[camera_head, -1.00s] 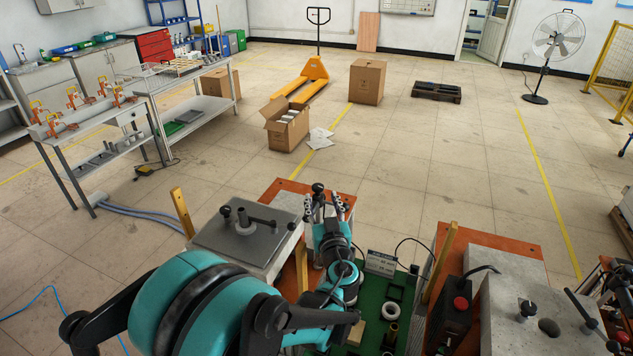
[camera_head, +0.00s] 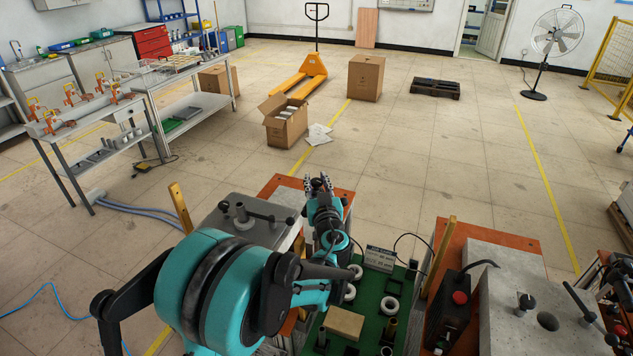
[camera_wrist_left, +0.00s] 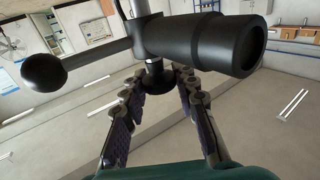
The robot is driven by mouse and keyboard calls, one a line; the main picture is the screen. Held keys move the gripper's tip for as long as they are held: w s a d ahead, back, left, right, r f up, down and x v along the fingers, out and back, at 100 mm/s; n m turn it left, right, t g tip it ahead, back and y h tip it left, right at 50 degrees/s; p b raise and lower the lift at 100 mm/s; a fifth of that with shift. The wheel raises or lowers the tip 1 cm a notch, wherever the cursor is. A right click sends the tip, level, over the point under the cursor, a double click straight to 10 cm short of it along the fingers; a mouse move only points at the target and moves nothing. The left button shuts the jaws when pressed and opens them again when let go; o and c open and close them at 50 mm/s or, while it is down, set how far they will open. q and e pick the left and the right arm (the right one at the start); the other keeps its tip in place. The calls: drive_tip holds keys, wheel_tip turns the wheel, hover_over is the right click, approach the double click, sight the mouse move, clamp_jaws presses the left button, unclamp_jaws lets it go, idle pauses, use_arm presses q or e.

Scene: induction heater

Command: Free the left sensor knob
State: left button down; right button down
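My left gripper (camera_head: 318,184) is over the orange top at the back of the left stand, right of the grey left block (camera_head: 218,243). Its fingers are apart in the left wrist view (camera_wrist_left: 158,95). There, a black fitting with a ball-ended lever (camera_wrist_left: 45,72) and a thick cylinder (camera_wrist_left: 225,45) crosses the top. A round black part (camera_wrist_left: 157,82) on a metal stem lies between or beyond the fingertips; no clear contact shows. I cannot tell which part is the left sensor knob. In the head view my arm and gripper hide that fitting. My right gripper is not in view.
The left block carries a post (camera_head: 241,213) and black-knobbed lever. A green tray (camera_head: 371,312) with rings and a wood block (camera_head: 344,323) lies right of my arm. A black box with a red button (camera_head: 460,298) stands by the right block (camera_head: 505,325).

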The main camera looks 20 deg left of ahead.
use_arm(q)
drive_tip(key=shift+w+d+n+g+y+b, duration=0.1)
drive_tip(key=shift+n+g+y+b, duration=0.2)
drive_tip(key=shift+n+g+y, duration=1.2)
drive_tip(key=shift+g+y, duration=0.1)
drive_tip(key=shift+y, duration=0.2)
drive_tip(key=c, duration=1.2)
unclamp_jaws()
drive_tip(key=v, duration=1.2)
